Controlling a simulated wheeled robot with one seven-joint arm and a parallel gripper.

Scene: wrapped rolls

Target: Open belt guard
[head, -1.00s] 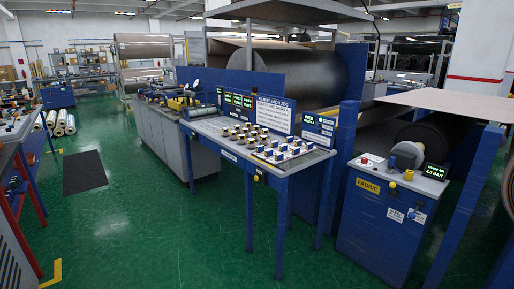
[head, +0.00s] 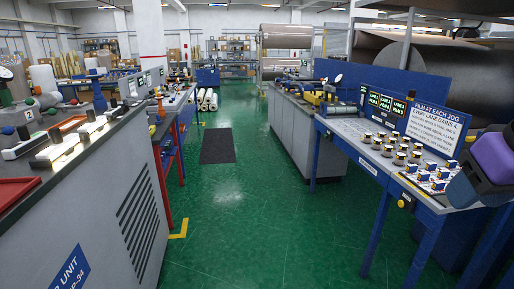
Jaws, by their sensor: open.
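I cannot pick out a belt guard for certain in the head view. A grey cabinet (head: 122,205) with dark vent slots stands close at the left, with a blue label whose readable part is "UNIT" and "P-34". Lit white blocks and levers (head: 75,140) sit on its top. A blue-framed console (head: 390,155) with several knobs, small screens and a sign headed "FILM AT EACH JOG" stands at the right. A purple and dark part of my arm (head: 492,160) shows at the right edge, in front of the console. My gripper's fingers are not in view.
A green floor aisle (head: 235,225) runs clear between the cabinet and the console. A dark mat (head: 217,146) lies farther along it. A grey bench (head: 310,130) stands beyond the console. White wrapped rolls (head: 207,99) stand near the back.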

